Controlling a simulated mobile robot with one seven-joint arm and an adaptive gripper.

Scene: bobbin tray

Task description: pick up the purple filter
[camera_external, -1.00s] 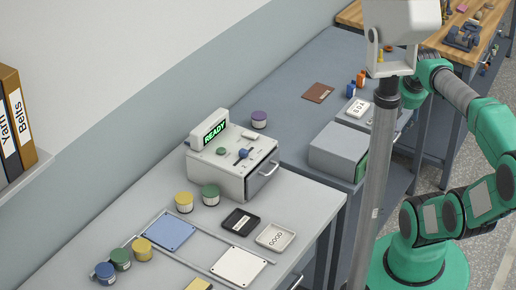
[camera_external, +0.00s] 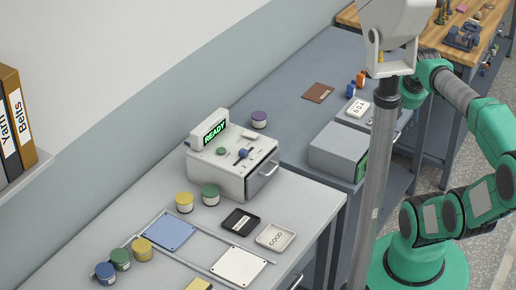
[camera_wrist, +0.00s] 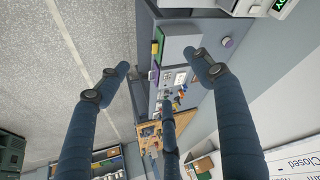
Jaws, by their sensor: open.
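The purple filter (camera_external: 259,119) is a small short cylinder with a pale lower band. It stands upright on the dark grey bench, just behind the white machine with the READY display. In the wrist view a small purple round thing (camera_wrist: 227,42), apparently the same filter, shows beyond the fingertips, to their upper right. My gripper (camera_wrist: 158,65) shows there as dark blue jointed fingers spread wide, open and empty, well away from the filter. In the external view my green arm is at the right, and my gripper cannot be made out.
A grey box (camera_external: 338,150) and a brown card (camera_external: 318,93) share the filter's bench. A grey post (camera_external: 371,180) rises in front of my arm. Green and yellow filters stand on the near bench.

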